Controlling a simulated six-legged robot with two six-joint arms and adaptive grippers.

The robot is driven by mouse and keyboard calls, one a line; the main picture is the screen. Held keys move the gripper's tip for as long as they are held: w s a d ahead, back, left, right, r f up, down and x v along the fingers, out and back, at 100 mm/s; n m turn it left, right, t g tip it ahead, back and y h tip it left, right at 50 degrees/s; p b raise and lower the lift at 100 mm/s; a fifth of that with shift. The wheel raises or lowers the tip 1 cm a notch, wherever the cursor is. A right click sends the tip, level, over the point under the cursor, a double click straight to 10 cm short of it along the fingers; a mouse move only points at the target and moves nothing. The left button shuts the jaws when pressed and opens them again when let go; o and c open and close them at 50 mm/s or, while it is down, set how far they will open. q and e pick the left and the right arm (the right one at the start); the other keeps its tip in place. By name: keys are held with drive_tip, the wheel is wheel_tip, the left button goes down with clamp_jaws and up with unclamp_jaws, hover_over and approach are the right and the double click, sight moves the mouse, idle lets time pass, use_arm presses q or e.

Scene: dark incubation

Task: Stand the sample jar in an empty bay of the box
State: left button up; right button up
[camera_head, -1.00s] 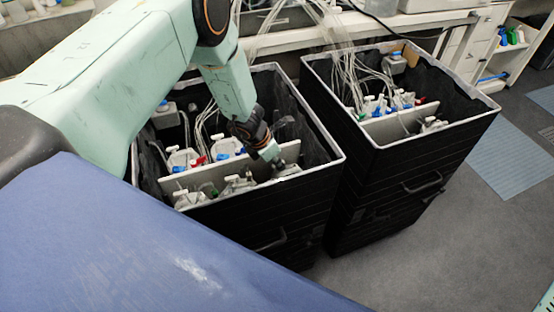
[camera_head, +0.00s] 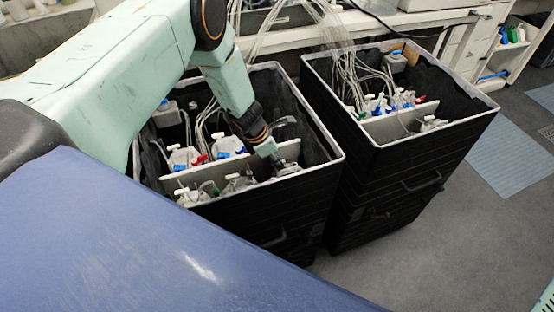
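The near black box (camera_head: 318,180) with a pale rim stands left of centre. A light divider (camera_head: 205,173) splits its inside, with several white-capped jars on both sides. My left gripper (camera_head: 275,158) reaches down into the box near its right front part. A small greyish jar (camera_head: 288,169) sits right below the fingertips, at the right end of the front row. The fingers are small and partly hidden, so I cannot tell whether they touch the jar or are open.
A second black box (camera_head: 400,165) with tubing, jars and its own divider (camera_head: 395,124) stands to the right, with a narrow gap between. My blue body covers the lower left.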

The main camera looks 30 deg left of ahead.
use_arm(q)
drive_tip(key=v, duration=1.2)
idle(0.6)
